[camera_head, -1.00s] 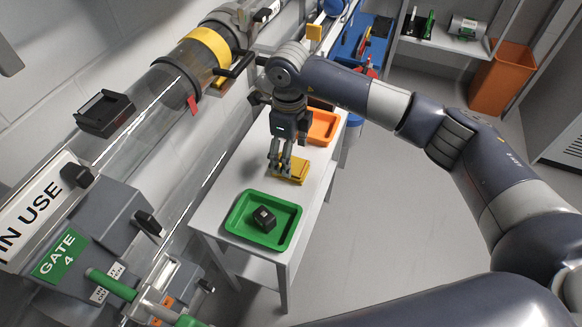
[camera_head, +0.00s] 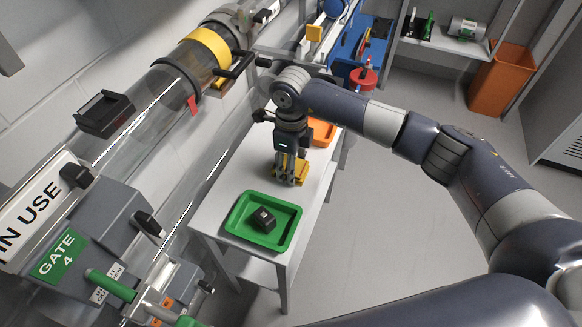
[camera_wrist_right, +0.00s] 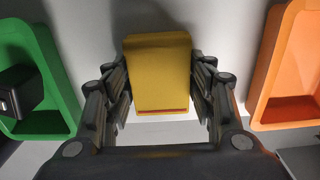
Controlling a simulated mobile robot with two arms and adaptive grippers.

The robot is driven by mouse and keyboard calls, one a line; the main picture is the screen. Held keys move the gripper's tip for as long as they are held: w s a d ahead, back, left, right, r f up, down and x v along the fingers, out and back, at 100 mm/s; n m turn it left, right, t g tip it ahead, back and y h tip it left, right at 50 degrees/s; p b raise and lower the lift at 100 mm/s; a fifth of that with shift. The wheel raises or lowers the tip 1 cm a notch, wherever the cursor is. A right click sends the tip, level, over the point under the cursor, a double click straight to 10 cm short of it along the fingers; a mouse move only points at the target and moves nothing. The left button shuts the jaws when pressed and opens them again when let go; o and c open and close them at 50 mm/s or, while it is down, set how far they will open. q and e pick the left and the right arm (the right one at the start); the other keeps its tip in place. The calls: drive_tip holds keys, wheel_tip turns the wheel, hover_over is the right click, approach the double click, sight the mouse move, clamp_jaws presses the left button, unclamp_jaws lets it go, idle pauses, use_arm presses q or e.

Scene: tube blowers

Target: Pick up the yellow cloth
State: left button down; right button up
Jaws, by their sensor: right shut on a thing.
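The yellow cloth (camera_head: 300,172) lies folded on the white table (camera_head: 217,203), between the green tray (camera_head: 233,221) and the orange tray (camera_head: 324,131). My right gripper (camera_head: 288,182) points down at the cloth and partly hides it in the head view. In the right wrist view the folded cloth (camera_wrist_right: 158,72) sits between the two fingers of my right gripper (camera_wrist_right: 160,100), which is shut on it. I cannot tell whether the cloth is clear of the table. My left gripper is not in view.
A small black block (camera_head: 264,219) lies in the green tray. A clear tube with a yellow band (camera_head: 207,46) runs along the wall at the left. An orange bin (camera_head: 502,79) stands at the back right. The floor right of the table is clear.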

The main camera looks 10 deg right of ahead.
drive_tip(key=shift+r, duration=0.1)
